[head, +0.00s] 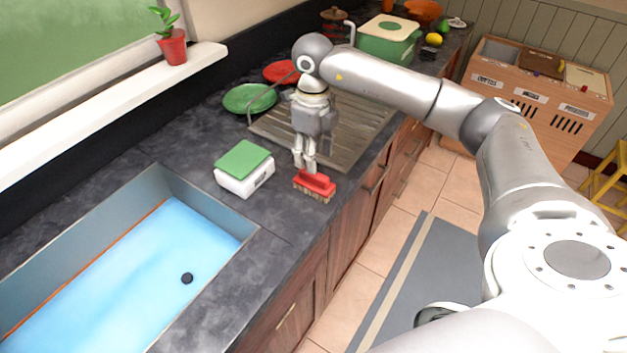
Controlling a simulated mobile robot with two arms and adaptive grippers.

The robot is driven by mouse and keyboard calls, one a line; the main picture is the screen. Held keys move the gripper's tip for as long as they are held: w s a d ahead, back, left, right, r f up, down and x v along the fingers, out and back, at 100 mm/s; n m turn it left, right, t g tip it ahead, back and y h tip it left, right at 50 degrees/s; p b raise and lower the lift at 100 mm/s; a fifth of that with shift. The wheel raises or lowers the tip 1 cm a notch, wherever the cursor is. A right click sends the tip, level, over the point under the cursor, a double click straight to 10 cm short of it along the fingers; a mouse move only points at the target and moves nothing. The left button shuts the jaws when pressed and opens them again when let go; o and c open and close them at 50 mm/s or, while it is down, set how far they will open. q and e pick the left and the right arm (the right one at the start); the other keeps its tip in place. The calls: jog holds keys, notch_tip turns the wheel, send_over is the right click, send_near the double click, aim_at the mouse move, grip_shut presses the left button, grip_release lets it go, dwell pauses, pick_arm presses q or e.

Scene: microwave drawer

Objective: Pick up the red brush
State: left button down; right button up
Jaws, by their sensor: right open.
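The red brush (315,183) lies on the dark countertop near its front edge, bristles down. My right gripper (305,170) points down just above and behind the brush, with its fingertips close to the brush's top. The fingers are open, and I cannot tell whether they touch the brush. The brush's far upper part is partly hidden by the fingers. My left gripper is not in view.
A white scale with a green top (244,168) stands just left of the brush. A sink basin (200,196) lies at the front left. A green plate (249,98), a red plate (281,71) and a ribbed drainboard (352,128) are behind.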

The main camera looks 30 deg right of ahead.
aim_at(314, 182)
jog(key=shift+f, duration=0.85)
jog(key=shift+f+p, duration=0.65)
jog(key=shift+p, duration=0.05)
notch_tip(314, 182, down, 3)
jog(key=shift+d+f+p, duration=0.1)
jog(key=shift+f+p, duration=0.05)
jog(key=shift+p, duration=0.6)
jog(key=shift+f, duration=0.4)
jog(key=shift+c, duration=0.3)
grip_shut()
